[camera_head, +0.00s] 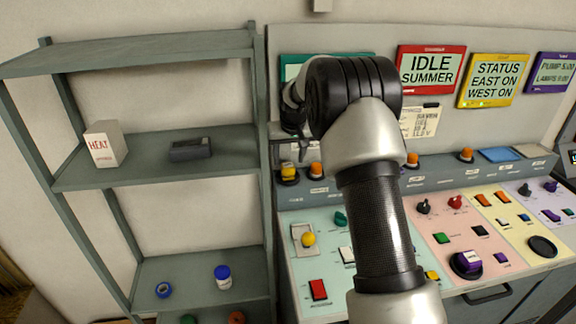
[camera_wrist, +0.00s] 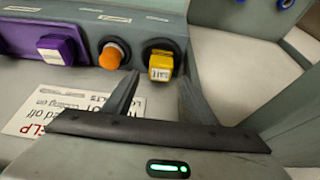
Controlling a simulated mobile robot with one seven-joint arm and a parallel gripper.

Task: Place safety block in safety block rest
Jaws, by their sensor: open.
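A small yellow block (camera_wrist: 161,67) with a white label, which I take for the safety block, shows ahead of my fingers in the wrist view. The yellow block also shows in the head view (camera_head: 289,172), at the ledge's left end. My gripper (camera_wrist: 158,78) is open and empty, its two dark fingers pointing toward the block, which appears between their tips.
An orange lamp (camera_wrist: 112,54) and a purple housing (camera_wrist: 42,40) stand left of the block in the wrist view. A grey shelf unit (camera_head: 155,184) stands left of the console, holding a white box (camera_head: 105,144) and a dark grey block-like object (camera_head: 190,149).

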